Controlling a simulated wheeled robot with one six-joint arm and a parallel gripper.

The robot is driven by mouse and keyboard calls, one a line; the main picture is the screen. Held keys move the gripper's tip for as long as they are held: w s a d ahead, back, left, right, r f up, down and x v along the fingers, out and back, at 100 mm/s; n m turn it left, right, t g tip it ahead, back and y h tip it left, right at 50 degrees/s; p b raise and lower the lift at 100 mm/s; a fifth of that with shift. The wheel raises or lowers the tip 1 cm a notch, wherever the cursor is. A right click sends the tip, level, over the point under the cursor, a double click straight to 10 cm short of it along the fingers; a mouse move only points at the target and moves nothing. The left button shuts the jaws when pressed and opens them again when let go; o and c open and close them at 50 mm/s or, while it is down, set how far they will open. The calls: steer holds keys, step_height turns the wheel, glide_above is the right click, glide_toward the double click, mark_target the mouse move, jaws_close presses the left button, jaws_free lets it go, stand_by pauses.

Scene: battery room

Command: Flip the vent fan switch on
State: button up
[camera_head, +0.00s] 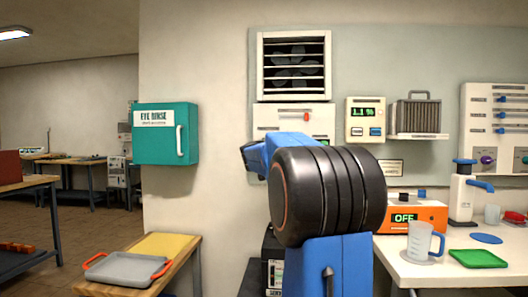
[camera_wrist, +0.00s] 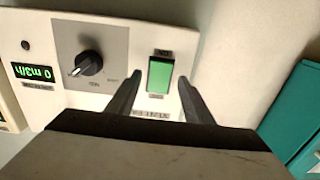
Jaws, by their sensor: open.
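The vent fan (camera_head: 293,66) sits behind louvers on the wall in the head view. Below it is a white control panel (camera_head: 268,122), partly hidden by my arm. In the wrist view, the panel (camera_wrist: 122,20) fills the upper left, turned about upside down. It carries a green rocker switch (camera_wrist: 160,72), a black knob (camera_wrist: 89,63) and a display (camera_wrist: 33,71) reading 0 m3/h. My gripper (camera_wrist: 157,80) is open and empty, its fingers on either side of the switch in the picture. I cannot tell whether they touch the panel. The switch's position is unclear.
A teal eye rinse box (camera_head: 166,133) hangs left of the panel. A meter (camera_head: 365,119) reading 1.1 % is just right of it. An orange device (camera_head: 428,214) showing OFF and a measuring cup (camera_head: 420,241) stand on the right bench. A grey tray (camera_head: 128,268) lies at lower left.

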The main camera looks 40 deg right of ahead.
steer(key=shift+w+d, duration=0.35)
steer(key=shift+d, duration=0.1)
steer(key=c, duration=1)
steer(key=shift+c, duration=0.2)
steer(key=shift+d+f+t+h, duration=0.15)
steer(key=shift+f+t+h, duration=0.15)
steer(key=shift+t+h, duration=0.15)
steer(key=shift+f+t+h, duration=0.2)
steer(key=shift+t+h, duration=0.25)
steer(key=shift+h, duration=0.2)
